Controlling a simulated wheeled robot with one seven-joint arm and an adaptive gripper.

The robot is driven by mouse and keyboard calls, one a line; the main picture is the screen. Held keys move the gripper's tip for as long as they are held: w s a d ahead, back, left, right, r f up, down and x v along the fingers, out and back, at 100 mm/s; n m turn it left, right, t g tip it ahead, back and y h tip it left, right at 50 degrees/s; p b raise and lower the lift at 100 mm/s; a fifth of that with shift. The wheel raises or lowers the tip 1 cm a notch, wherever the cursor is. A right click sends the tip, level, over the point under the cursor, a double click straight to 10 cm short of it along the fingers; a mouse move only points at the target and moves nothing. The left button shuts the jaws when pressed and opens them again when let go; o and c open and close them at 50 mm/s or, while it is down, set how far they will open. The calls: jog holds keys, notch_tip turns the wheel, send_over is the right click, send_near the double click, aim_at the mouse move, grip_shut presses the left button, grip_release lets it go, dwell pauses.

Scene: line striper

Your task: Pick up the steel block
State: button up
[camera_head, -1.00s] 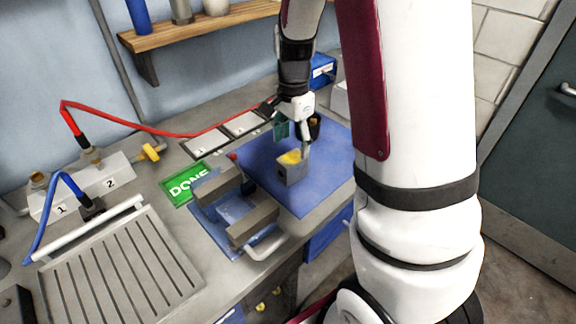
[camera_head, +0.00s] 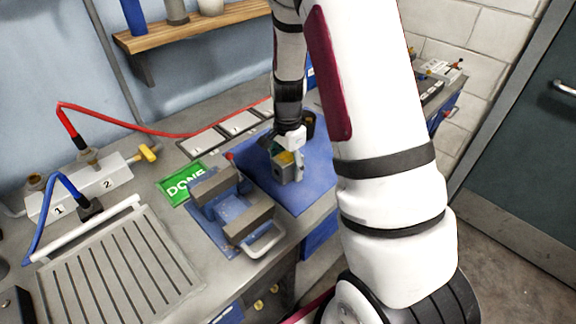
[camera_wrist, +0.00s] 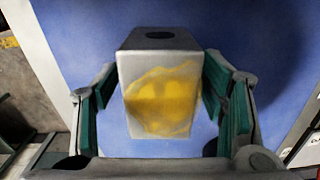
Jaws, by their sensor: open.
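The steel block (camera_head: 287,173) is grey with a yellow smear on its top and stands on the blue mat (camera_head: 308,190). In the wrist view the block (camera_wrist: 158,62) sits between the two green-padded fingers, with a dark round hole in one face and the yellow patch facing the camera. My gripper (camera_wrist: 160,118) is open around the block, with a visible gap to the finger on the left and a smaller one on the right. In the head view my gripper (camera_head: 286,155) is directly above and around the block, partly hiding it.
A vise (camera_head: 232,205) with grey jaws stands just left of the mat. A green DONE plate (camera_head: 183,185) lies behind it. A slatted tray (camera_head: 120,265) and a valve block with hoses (camera_head: 85,185) are farther left. Grey panels (camera_head: 240,124) lie behind the mat.

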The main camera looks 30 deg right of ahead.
grip_shut()
jog(key=shift+r, duration=0.2)
